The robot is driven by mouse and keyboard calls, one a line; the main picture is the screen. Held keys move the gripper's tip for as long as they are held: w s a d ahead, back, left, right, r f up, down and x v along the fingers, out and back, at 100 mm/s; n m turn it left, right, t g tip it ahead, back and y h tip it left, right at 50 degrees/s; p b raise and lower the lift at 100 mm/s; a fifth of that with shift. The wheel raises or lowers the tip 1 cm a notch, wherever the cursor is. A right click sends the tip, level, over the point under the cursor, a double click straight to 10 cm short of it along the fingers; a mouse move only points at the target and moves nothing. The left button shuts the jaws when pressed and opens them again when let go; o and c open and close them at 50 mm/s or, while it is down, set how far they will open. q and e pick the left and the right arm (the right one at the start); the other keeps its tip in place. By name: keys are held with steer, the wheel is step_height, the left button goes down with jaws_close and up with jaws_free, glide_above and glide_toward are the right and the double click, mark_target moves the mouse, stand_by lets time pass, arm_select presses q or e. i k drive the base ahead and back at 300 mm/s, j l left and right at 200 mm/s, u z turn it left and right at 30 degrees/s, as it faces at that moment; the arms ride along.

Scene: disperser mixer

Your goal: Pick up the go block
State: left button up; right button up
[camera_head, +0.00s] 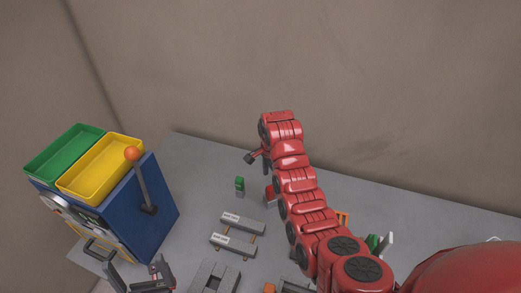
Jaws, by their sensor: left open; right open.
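A small block with a green top and grey lower part (239,185) stands upright on the grey table (190,160). Another green piece (373,243) shows at the right, partly hidden behind my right arm. No lettering is readable on either, so I cannot tell which is the go block. My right gripper (253,157) hangs above the table behind the first green block, open, apart from it and partly hidden by its own arm. My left gripper (138,276) is open at the bottom left edge, in front of the blue machine.
A blue machine (155,225) with green (62,152) and yellow (100,168) trays and an orange-knobbed lever (142,180) stands left. Two labelled grey bars (241,222) (233,244) and a slotted grey block (214,277) lie mid-table. My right arm covers the centre right.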

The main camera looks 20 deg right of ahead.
mark_target(240, 190)
steer(key=k, duration=1)
